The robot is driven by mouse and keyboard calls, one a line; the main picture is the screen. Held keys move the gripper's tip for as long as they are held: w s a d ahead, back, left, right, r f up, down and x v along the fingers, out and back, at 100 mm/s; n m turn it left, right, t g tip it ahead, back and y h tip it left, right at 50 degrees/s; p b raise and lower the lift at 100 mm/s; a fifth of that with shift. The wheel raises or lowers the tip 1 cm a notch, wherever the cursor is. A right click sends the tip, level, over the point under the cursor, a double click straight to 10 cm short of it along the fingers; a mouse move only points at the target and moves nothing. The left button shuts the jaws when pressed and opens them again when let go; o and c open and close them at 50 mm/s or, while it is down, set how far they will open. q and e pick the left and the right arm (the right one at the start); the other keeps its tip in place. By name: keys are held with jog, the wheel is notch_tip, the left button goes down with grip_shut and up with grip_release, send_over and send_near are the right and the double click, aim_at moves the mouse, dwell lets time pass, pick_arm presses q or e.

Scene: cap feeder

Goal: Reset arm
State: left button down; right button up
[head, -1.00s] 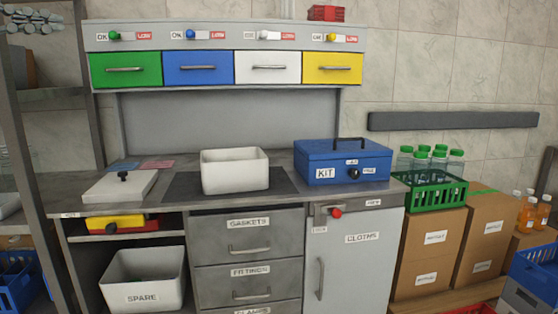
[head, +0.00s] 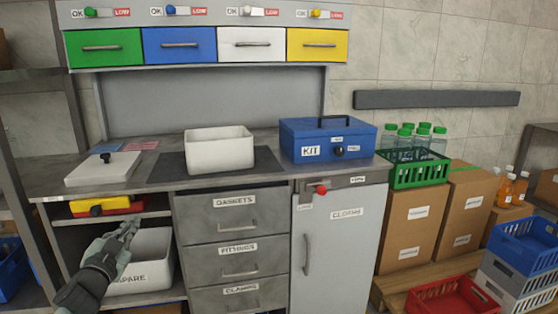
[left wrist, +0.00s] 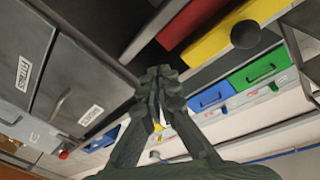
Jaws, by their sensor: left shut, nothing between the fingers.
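My left gripper (head: 128,230) is shut and empty. In the head view it is at the lower left, in front of the white SPARE bin (head: 152,248) and below the shelf with the yellow and red item. In the left wrist view its closed fingertips (left wrist: 158,75) point up toward the bench front, with the drawers to the left and the yellow item (left wrist: 220,38) above right. My right gripper is in neither view.
Grey drawers (head: 232,226) and a CLOTHS door (head: 338,250) are below. Boxes (head: 405,225) and a red crate (head: 448,302) stand at right.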

pick_arm(q)
jog(key=s+f+n+g+y, duration=0.1)
jog(key=s+f+g, duration=0.3)
jog(key=f, duration=0.6)
jog(key=s+f+n+g+y, duration=0.1)
jog(key=s+f+n, duration=0.1)
jog(key=s+f, duration=0.5)
jog(key=s+d+f+g, duration=0.3)
jog(key=s+f, duration=0.5)
jog(key=s, duration=0.1)
jog(key=s+d+f+g+h, duration=0.1)
jog(key=s+d+f+g, duration=0.2)
jog(key=s+f, duration=0.6)
jog(key=s+d+f+n+g, duration=0.1)
jog(key=s+d+f+g, duration=0.3)
jog(key=s+f, duration=0.5)
jog(key=shift+s+g+h, duration=0.3)
jog(key=shift+s+h, duration=0.1)
jog(key=shift+s, duration=0.8)
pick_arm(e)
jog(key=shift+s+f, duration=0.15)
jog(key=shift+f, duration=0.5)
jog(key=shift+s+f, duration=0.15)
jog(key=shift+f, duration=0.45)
